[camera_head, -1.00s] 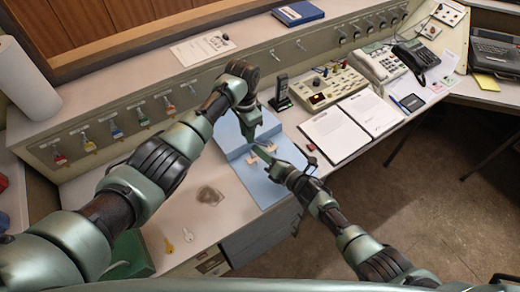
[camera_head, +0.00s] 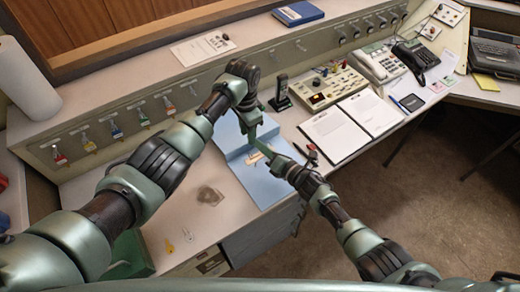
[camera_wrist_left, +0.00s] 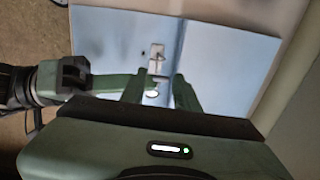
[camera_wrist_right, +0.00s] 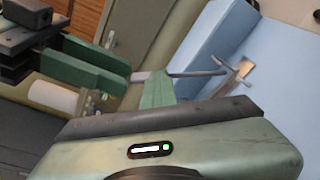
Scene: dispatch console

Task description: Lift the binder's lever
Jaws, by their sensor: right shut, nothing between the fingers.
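The light blue binder (camera_head: 262,187) lies open on the desk. In the left wrist view its metal lever mechanism (camera_wrist_left: 156,58) sits on the pale inner face. The lever (camera_wrist_right: 205,73) shows in the right wrist view as a thin metal bar, with its end close to my right fingers; contact cannot be told. My right gripper (camera_wrist_right: 157,88) is shut and empty, beside the lever. It also shows in the head view (camera_head: 270,154). My left gripper (camera_wrist_left: 160,92) is open, its fingers apart over the binder. It hides part of the binder in the head view (camera_head: 256,138).
A black handset (camera_head: 281,94) stands behind the binder. White papers (camera_head: 335,132) and a beige control panel (camera_head: 328,88) are to its right. Keys (camera_head: 178,242) and a clear brownish object (camera_head: 210,195) lie to its left. The desk's front edge is close.

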